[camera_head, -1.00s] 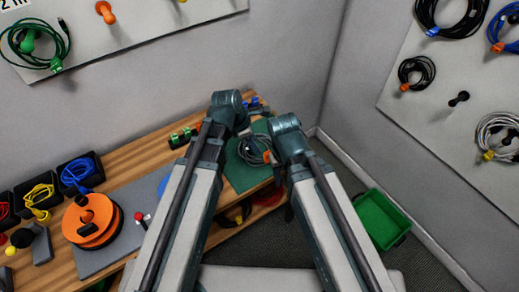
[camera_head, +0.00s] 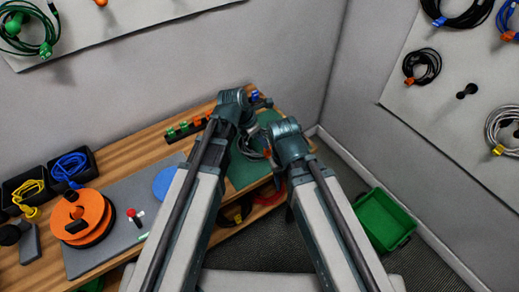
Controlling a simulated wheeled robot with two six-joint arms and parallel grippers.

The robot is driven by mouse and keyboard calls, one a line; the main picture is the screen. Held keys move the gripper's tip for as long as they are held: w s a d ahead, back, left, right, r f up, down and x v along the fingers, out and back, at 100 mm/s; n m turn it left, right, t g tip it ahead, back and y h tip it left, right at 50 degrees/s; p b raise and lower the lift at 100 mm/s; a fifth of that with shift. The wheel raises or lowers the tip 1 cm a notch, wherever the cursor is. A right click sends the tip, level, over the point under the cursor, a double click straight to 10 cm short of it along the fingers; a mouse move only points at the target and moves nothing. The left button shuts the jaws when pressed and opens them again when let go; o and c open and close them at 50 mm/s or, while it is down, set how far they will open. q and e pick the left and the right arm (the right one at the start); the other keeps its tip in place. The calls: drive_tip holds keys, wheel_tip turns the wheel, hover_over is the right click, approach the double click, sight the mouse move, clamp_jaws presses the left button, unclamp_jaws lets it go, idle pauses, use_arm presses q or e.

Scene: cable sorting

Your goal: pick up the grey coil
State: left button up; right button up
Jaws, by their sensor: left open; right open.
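The grey coil (camera_head: 247,150) lies on the green mat (camera_head: 241,175) at the right end of the wooden bench. It shows in the gap between my two arms, partly covered by them. An orange patch, perhaps its clip, shows at its right side. My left gripper (camera_head: 248,128) is open, above the far side of the coil. My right gripper (camera_head: 272,150) is open, close to the coil's right side. The fingers of both are largely hidden by my wrists, so I cannot tell whether either touches the coil.
An orange spool (camera_head: 90,222) stands on the grey mat (camera_head: 112,244) at the left. Black bins (camera_head: 93,163) with yellow and blue cables are beyond it. A green bin (camera_head: 384,221) sits on the floor at right. Coils hang on both wall boards.

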sight(267, 154)
use_arm(q)
drive_tip(key=shift+b+x, duration=0.6)
drive_tip(key=shift+x, duration=0.65)
use_arm(e)
drive_tip(key=shift+f, duration=1.15)
drive_tip(key=shift+f, duration=0.1)
use_arm(q)
drive_tip(key=b+x, duration=0.5)
drive_tip(key=shift+d+f, duration=0.1)
drive_tip(key=shift+f, duration=0.1)
drive_tip(key=shift+r, duration=0.1)
use_arm(e)
wheel_tip(267, 154, down, 5)
drive_tip(key=shift+r, duration=0.2)
use_arm(q)
clamp_jaws()
